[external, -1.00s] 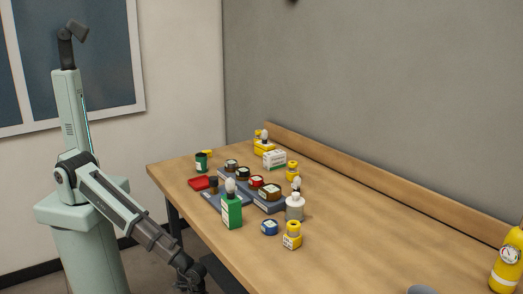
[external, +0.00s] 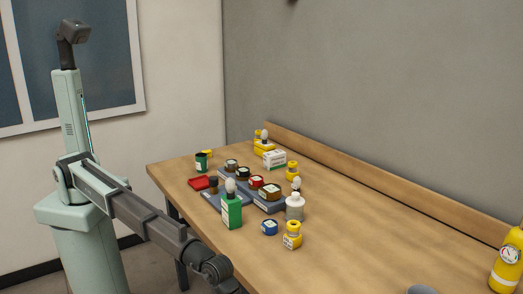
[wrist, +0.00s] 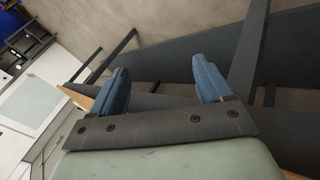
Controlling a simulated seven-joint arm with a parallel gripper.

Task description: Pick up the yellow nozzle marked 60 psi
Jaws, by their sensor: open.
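No marking of 60 psi can be read in any view, so I cannot tell which yellow thing is the nozzle. A small yellow piece with a white label (external: 292,236) stands on the table near the front of the group. A similar yellow piece (external: 292,171) stands farther back, and a yellow container (external: 264,146) is at the back. A larger yellow cylinder with a round gauge (external: 508,262) stands at the right edge. My gripper (wrist: 163,85) is open and empty, its blue fingers apart. It is outside the external view, and its wrist view shows floor and table framework.
The wooden table (external: 365,236) has free room at its middle and right. A green bottle (external: 231,210), white bottle (external: 295,209), blue jar (external: 269,227) and several dark jars crowd its left part. A raised wooden ledge (external: 400,185) runs along the wall.

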